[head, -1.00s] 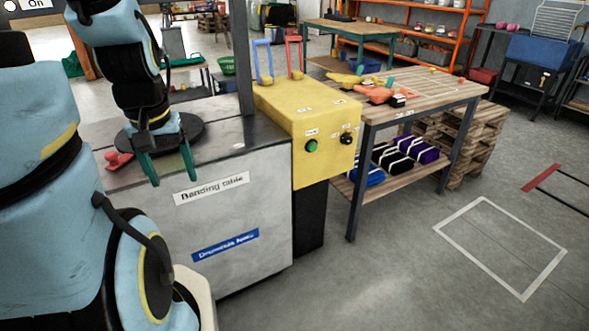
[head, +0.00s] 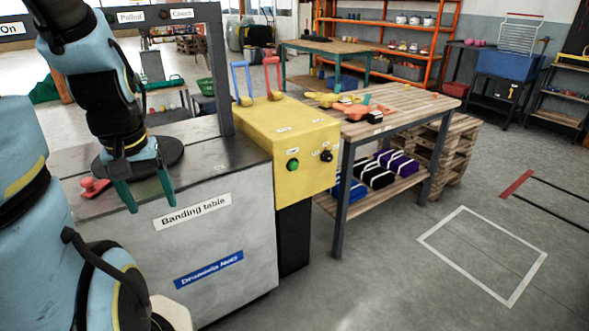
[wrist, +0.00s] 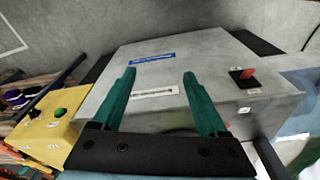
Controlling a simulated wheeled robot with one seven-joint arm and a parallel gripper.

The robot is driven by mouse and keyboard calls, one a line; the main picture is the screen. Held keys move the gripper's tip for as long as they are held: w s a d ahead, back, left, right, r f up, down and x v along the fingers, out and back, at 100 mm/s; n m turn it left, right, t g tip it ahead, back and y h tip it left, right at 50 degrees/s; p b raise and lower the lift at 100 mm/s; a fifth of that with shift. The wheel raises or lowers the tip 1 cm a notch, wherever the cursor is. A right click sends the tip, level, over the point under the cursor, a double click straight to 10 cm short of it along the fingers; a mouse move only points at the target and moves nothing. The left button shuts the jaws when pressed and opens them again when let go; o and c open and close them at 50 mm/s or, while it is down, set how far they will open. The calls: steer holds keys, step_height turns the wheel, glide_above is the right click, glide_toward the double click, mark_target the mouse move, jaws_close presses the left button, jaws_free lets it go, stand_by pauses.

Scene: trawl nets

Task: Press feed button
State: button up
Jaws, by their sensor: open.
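A round green button (head: 292,165) sits on the front of the yellow control box (head: 258,132), with a small label above it that I cannot read. A black knob (head: 326,156) is to its right. The green button also shows at the left of the wrist view (wrist: 60,112). My gripper (head: 150,202) is open and empty, its two green fingers pointing down by the front edge of the banding table (head: 225,245), left of the yellow box and apart from the green button. In the wrist view my gripper (wrist: 160,76) has nothing between its fingers.
A red push-type control (head: 95,187) sits on the banding table's top, left of my gripper. Blue (head: 241,82) and red (head: 271,76) handles stand on the yellow box. A wooden workbench (head: 410,103) is to its right. The floor in front is clear.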

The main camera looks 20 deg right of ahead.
steer(key=shift+c, duration=0.2)
jaws_close()
stand_by(0.3)
stand_by(1.1)
